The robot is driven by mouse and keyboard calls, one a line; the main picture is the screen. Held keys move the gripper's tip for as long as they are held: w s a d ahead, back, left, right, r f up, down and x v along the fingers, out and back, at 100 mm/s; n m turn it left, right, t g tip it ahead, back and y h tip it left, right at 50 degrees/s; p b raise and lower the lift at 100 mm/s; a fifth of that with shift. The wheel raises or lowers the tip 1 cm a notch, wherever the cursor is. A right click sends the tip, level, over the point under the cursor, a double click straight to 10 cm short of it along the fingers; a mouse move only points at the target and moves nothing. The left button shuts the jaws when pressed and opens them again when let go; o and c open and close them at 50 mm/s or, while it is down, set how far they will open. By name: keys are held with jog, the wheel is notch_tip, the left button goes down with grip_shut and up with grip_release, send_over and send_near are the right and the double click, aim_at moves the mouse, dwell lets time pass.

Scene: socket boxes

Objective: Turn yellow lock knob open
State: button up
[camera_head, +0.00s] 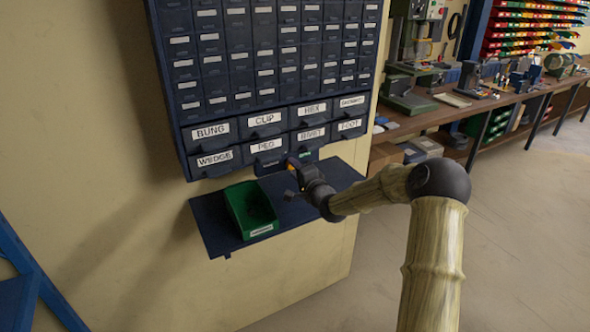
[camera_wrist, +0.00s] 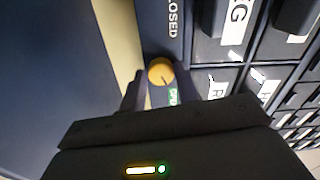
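The yellow lock knob (camera_wrist: 160,71) is round with a dark line on its face and sits on the dark cabinet panel. In the wrist view my gripper (camera_wrist: 160,80) is open, with one finger on each side of the knob and narrow gaps beside it. A white "CLOSED" label is above the knob in that view. A green label (camera_wrist: 173,97) is just below it, partly hidden by my gripper. In the head view my gripper (camera_head: 293,173) is at the cabinet's lower edge, below the PEG drawer, and a bit of yellow shows there.
The blue drawer cabinet (camera_head: 250,97) has labelled drawers. A dark shelf (camera_head: 212,222) below it carries a green bin (camera_head: 236,207) to the left of my gripper. A workbench (camera_head: 440,112) with machines stands at the right. The floor in front is clear.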

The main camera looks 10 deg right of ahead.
jog(key=o, duration=0.3)
jog(key=b+v, duration=0.2)
jog(key=v, duration=1.5)
jog(key=shift+s+b, duration=0.15)
jog(key=shift+b, duration=0.15)
